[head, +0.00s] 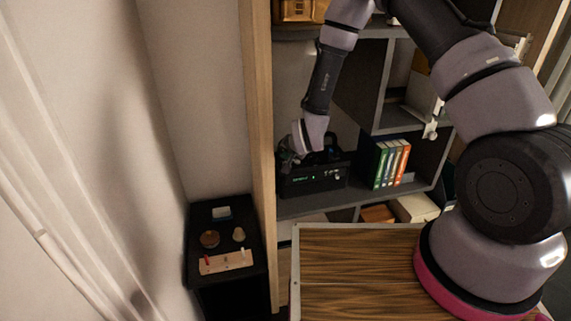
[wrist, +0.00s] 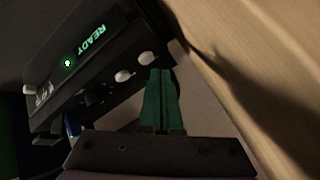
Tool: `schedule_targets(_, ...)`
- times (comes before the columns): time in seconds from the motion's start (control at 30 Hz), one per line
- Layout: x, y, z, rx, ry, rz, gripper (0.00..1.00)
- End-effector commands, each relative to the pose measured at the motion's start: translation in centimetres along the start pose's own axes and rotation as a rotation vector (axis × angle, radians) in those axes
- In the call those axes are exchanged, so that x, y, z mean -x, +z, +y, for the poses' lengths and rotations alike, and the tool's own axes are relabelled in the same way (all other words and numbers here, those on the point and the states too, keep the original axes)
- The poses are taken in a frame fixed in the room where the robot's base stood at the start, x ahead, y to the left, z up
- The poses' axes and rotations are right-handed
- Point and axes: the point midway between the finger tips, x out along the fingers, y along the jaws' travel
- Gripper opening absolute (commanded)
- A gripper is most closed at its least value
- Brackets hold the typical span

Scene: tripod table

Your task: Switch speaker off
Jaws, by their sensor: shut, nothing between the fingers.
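The speaker (head: 314,182) is a black box on a grey shelf, with small green lit text on its front. In the wrist view the speaker (wrist: 95,70) shows tilted, with the green word READY, a lit green dot (wrist: 67,63) and two pale knobs (wrist: 122,76). My gripper (head: 288,160) is at the speaker's upper left in the head view, partly hidden by my wrist. In the wrist view my gripper (wrist: 161,72) has its green fingers together and empty, with the tips close to the nearer knob (wrist: 146,58). I cannot tell whether they touch it.
A wooden upright (head: 258,150) stands close to my gripper's left. Several coloured books (head: 390,163) stand right of the speaker. A wood-topped table (head: 350,270) is in front, and a small black stand (head: 225,278) with small items is at the lower left.

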Motion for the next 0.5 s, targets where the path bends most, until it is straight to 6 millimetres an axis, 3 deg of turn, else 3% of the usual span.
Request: schedule_targets(0.5, -0.58, 0.45, 0.42, 0.000, 0.000, 0.000, 0.00)
